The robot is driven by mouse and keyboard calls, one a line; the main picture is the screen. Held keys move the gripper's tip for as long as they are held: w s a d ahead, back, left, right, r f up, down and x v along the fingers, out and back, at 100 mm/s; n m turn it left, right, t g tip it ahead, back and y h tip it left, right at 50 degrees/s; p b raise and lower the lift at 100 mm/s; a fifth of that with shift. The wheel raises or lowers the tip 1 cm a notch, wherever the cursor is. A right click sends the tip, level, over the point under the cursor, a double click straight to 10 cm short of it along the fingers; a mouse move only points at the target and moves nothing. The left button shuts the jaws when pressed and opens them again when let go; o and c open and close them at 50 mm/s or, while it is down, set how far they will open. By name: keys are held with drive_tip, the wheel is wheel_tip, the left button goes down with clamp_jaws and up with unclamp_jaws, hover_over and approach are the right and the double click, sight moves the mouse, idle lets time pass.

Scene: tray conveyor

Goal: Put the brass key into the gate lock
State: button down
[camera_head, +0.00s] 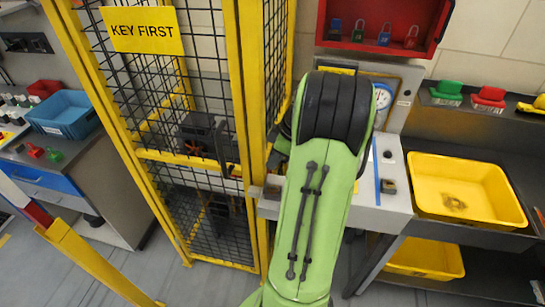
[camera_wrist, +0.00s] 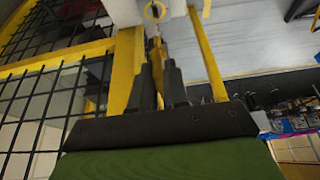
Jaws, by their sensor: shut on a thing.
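In the wrist view my gripper (camera_wrist: 157,72) is shut on the brass key (camera_wrist: 156,52), a narrow brass-coloured piece standing between the two dark fingers. A yellow ring with a dark centre (camera_wrist: 155,10), which looks like the gate lock's keyhole, is on a pale housing at the top edge, just beyond the key's tip. I cannot tell whether the key touches it. The yellow-framed mesh gate (camera_head: 240,110) stands left of my arm.
A "KEY FIRST" sign (camera_head: 143,30) hangs on the cage. A grey bench (camera_head: 385,210) stands right of my arm, with a yellow tray (camera_head: 468,190) beyond it. A red cabinet with padlocks (camera_head: 385,28) is above. A yellow post (camera_wrist: 208,52) stands close right of the fingers.

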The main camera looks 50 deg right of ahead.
drive_tip(key=shift+w+a+f+b, duration=0.2)
drive_tip(key=shift+f+b, duration=0.15)
wheel_tip(320, 180, down, 5)
drive_tip(key=b, duration=0.4)
drive_tip(key=shift+f+b, duration=0.1)
drive_tip(key=shift+b, duration=0.25)
drive_tip(key=shift+f+b, duration=1.7)
drive_tip(key=shift+b, duration=0.05)
idle(0.7)
drive_tip(key=c, duration=1.1)
unclamp_jaws()
drive_tip(key=shift+o, duration=0.2)
drive_tip(key=p+v, duration=0.5)
drive_tip(key=v, duration=1)
drive_tip(key=shift+r+p, duration=0.35)
drive_tip(key=shift+r, duration=0.05)
drive_tip(key=shift+s+d, duration=0.1)
